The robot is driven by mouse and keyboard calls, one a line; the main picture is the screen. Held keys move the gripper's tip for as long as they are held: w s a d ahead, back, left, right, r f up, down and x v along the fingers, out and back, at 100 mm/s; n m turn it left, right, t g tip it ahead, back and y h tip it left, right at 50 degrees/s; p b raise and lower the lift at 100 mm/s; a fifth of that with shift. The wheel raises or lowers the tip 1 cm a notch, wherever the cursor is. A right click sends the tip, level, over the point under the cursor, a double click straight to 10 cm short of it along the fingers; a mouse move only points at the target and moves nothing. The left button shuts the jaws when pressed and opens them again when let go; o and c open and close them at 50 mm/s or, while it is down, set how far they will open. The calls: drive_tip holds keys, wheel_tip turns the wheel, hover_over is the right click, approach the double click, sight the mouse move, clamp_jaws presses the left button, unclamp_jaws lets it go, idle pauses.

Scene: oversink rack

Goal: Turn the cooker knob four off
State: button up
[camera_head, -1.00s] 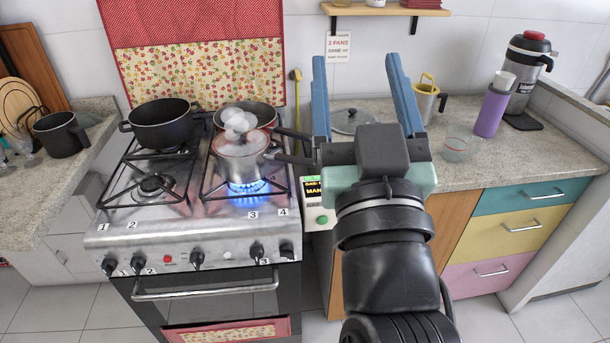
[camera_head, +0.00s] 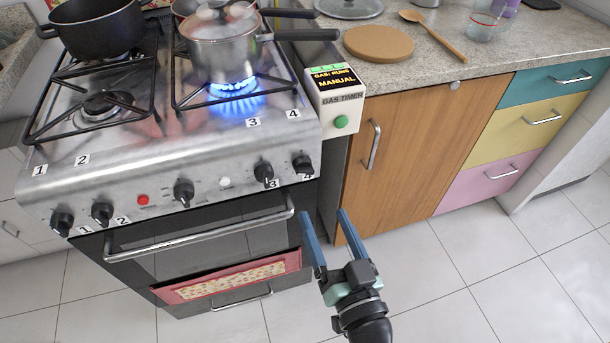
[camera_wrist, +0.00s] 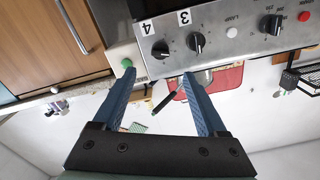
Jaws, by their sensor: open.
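My gripper (camera_head: 324,214) is open and empty, below and slightly right of knob four in the head view. Its blue fingers (camera_wrist: 158,75) appear apart from the knobs. A blue flame (camera_head: 232,87) burns under a steel pot (camera_head: 222,48).
The oven handle (camera_head: 205,238) and a red-edged towel (camera_head: 230,277) are left of my gripper. The gas timer box (camera_head: 338,104), showing "GAS: RUNS" and "MANUAL", stands right of the cooker. A wooden cupboard door (camera_head: 415,150) adjoins it. The floor in front is clear.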

sight(306, 174)
drive_tip(key=p+x, duration=0.1)
drive_tip(key=x, duration=0.9)
drive_tip(key=shift+w, duration=0.1)
clamp_jaws()
